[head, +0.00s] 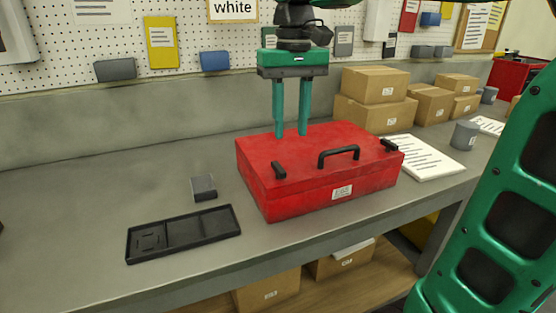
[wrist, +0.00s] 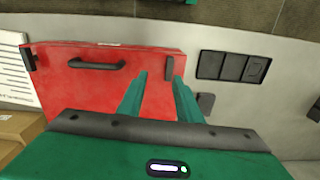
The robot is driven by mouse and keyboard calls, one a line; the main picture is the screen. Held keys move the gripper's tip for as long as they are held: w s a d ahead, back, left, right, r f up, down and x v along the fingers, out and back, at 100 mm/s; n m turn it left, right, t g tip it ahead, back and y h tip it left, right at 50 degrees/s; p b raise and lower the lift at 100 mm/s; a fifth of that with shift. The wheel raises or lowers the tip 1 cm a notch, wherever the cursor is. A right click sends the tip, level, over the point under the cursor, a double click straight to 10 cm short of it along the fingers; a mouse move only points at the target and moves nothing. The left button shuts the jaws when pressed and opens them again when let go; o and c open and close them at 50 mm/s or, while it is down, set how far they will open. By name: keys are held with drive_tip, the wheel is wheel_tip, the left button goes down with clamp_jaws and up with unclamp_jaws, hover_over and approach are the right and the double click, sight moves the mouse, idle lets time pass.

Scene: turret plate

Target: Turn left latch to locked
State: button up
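A red toolbox (head: 320,175) with a black handle (head: 339,154) lies closed on the bench. Its left latch (head: 279,170) is a small black bar near the left end of the lid, lying roughly front to back. The right latch (head: 389,145) sits near the other end. In the wrist view, turned around, the left latch (wrist: 169,67) shows just beyond and right of centre between my fingertips. My gripper (head: 291,134) points down over the back left part of the lid, fingers apart and empty. The left latch is in front of the fingers, and they look clear of it.
A black compartment tray (head: 183,234) and a small dark grey block (head: 204,187) lie left of the toolbox. White papers (head: 425,158), a grey cup (head: 465,135) and cardboard boxes (head: 375,115) stand to its right.

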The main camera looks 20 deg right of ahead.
sight(278, 166)
drive_tip(key=shift+n, duration=0.4)
drive_tip(key=f, duration=0.3)
drive_tip(key=a+f, duration=0.1)
drive_tip(key=f, duration=0.2)
drive_tip(key=w+a+f, duration=0.1)
drive_tip(key=f, duration=0.1)
drive_tip(key=shift+a+f, duration=0.15)
drive_tip(key=shift+f, duration=0.25)
drive_tip(key=shift+c, duration=0.6)
clamp_jaws()
